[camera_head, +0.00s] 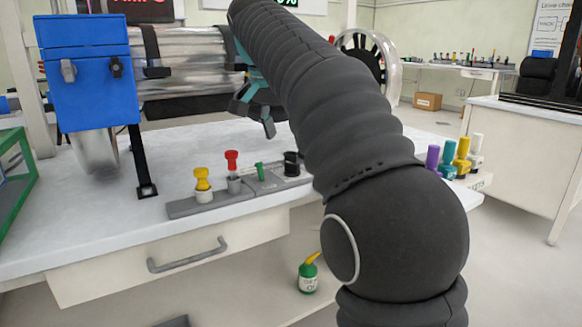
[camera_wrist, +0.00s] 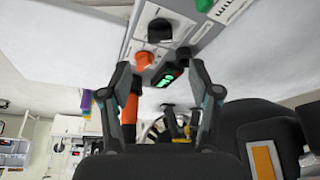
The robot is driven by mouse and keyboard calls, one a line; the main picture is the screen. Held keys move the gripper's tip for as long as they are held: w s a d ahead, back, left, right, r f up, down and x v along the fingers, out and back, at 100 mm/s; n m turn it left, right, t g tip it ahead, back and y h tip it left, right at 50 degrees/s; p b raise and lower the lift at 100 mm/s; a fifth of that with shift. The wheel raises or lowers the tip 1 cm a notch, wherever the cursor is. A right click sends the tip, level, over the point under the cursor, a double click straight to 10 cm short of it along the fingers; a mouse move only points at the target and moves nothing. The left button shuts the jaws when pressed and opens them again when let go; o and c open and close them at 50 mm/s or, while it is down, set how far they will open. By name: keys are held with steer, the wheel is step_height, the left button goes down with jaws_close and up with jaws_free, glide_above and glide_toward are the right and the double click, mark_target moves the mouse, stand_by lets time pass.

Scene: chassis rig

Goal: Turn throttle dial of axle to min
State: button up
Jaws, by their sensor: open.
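In the wrist view, a grey panel carries a round black dial (camera_wrist: 160,30), which may be the throttle dial; its label is too small to read. An orange knob (camera_wrist: 145,59) and a small black display with green digits (camera_wrist: 166,76) sit close to it. My gripper (camera_wrist: 160,67) is open, with its fingers apart on either side of the display and nothing held between them. The dial lies beyond the fingertips, apart from them. In the head view, my gripper (camera_head: 255,115) is beside the metal cylinder (camera_head: 188,60), partly hidden by my arm, and the dial is not visible.
A blue box (camera_head: 88,75) is at the cylinder's left end, with a black support (camera_head: 142,165) beneath. A grey rack (camera_head: 215,200) with yellow, red, green and black pieces stands on the white bench (camera_head: 95,225). Several coloured bottles (camera_head: 448,160) stand right of my arm.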

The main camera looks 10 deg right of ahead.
mark_target(292, 164)
steer(key=b+x, duration=0.2)
steer(key=x, duration=0.5)
steer(key=shift+w+d+f, duration=0.1)
steer(key=shift+w+f, duration=0.05)
steer(key=shift+f, duration=0.2)
steer(key=c, duration=1.2)
